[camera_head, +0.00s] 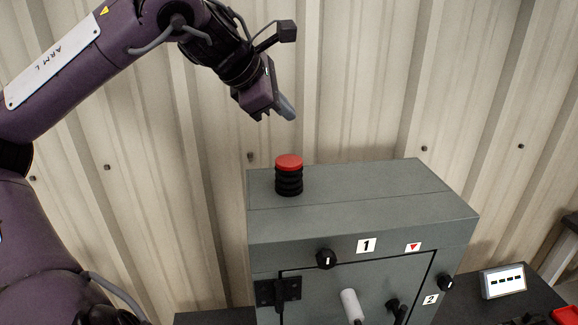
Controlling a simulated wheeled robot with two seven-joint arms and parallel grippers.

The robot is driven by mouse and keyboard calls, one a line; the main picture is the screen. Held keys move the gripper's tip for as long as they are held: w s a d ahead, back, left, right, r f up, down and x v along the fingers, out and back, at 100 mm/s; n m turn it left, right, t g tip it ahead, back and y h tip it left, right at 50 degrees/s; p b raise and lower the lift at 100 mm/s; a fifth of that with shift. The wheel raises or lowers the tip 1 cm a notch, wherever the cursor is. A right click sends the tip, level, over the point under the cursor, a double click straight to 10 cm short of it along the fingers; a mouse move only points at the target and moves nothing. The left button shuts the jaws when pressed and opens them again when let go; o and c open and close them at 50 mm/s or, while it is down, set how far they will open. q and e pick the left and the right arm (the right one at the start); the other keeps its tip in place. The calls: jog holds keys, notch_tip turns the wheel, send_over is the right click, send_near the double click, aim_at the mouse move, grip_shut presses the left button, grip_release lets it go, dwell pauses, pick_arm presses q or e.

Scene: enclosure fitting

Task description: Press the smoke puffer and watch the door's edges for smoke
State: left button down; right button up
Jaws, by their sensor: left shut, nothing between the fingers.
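The smoke puffer (289,175) is a black ribbed bellows with a red cap. It stands upright on the left part of the top of the grey enclosure (400,215). The enclosure's door (330,290) is on its front face, with a dark line along its edges and a pale handle (352,304). No smoke shows at the visible edges; the lower part of the door is cut off by the frame. My left gripper (287,107) is shut and empty in the air above the puffer, apart from it. My right gripper is not in view.
A small display box (503,281) and a red item (565,315) are on the dark bench at right. A corrugated wall (350,80) stands close behind the enclosure.

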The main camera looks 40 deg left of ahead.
aim_at(296, 156)
pick_arm(q)
notch_tip(296, 156, down, 6)
jog(key=b, duration=0.4)
jog(key=shift+r, duration=0.2)
jog(key=shift+f+b, duration=0.65)
jog(key=shift+b, duration=0.05)
jog(key=shift+f, duration=0.1)
dwell(0.9)
jog(key=shift+f+b, duration=0.3)
jog(key=shift+f, duration=0.05)
